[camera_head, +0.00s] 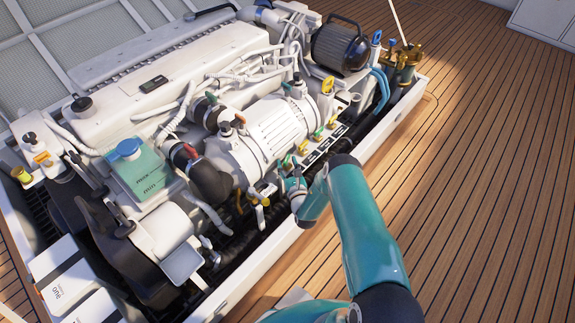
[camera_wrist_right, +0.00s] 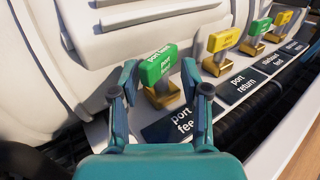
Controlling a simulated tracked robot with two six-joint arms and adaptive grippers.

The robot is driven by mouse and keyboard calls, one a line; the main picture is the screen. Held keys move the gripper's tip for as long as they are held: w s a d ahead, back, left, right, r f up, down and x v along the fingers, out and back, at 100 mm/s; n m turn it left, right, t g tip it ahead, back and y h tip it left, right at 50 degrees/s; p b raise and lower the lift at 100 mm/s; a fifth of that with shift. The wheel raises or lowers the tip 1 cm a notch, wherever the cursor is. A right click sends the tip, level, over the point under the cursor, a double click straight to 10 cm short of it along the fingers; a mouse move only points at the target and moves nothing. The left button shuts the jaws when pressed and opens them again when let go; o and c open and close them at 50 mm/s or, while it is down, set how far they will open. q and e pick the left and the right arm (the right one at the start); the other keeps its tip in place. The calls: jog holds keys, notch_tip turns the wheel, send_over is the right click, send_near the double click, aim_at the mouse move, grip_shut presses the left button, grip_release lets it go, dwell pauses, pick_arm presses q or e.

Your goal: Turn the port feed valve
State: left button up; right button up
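The port feed valve has a green handle (camera_wrist_right: 158,64) on a brass base (camera_wrist_right: 163,96), behind a dark plate reading "port fee…" (camera_wrist_right: 178,127); the plate's end is covered by a finger. In the head view its green handle (camera_head: 288,161) is small, just beyond my right gripper (camera_head: 286,180). In the right wrist view my right gripper (camera_wrist_right: 160,72) is open, with one finger on each side of the green handle. Gaps show between fingers and handle, and I cannot make out contact. My left gripper is not in view.
A yellow port return valve (camera_wrist_right: 222,40) stands right of the green one, with further green (camera_wrist_right: 260,27) and yellow (camera_wrist_right: 283,17) handles along the row. The white engine housing (camera_head: 268,135) rises close behind. Wooden deck (camera_head: 480,160) lies free on the right.

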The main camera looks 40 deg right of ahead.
grip_shut()
jog(key=shift+s+d+f+n+t+y+b, duration=0.15)
jog(key=shift+n+t+y+b, duration=0.45)
jog(key=shift+y, duration=0.5)
jog(key=shift+w+d+n+t+y+b, duration=0.1)
jog(key=shift+n+t+y+b, duration=0.2)
jog(key=shift+n+y+b, duration=0.55)
jog(key=n+y+b, duration=0.2)
jog(key=y, duration=0.1)
jog(key=n+y+b, duration=0.2)
jog(key=y+b, duration=0.1)
jog(key=n+y+b, duration=0.2)
jog(key=y+b, duration=0.1)
jog(key=y, duration=0.1)
jog(key=shift+d+f+n, duration=0.2)
jog(key=shift+d+n, duration=0.05)
jog(key=shift+d, duration=0.1)
jog(key=shift+r+n+g+y+b, duration=0.2)
jog(key=shift+n+g+y+b, duration=0.55)
jog(key=shift+y, duration=0.4)
jog(key=shift+d+r+n+g+y, duration=0.15)
jog(key=shift+n+g+y, duration=0.8)
jog(key=shift+y, duration=0.55)
jog(key=shift+r+n+y, duration=0.15)
jog(key=shift+n+y, duration=0.15)
jog(key=shift+n, duration=0.1)
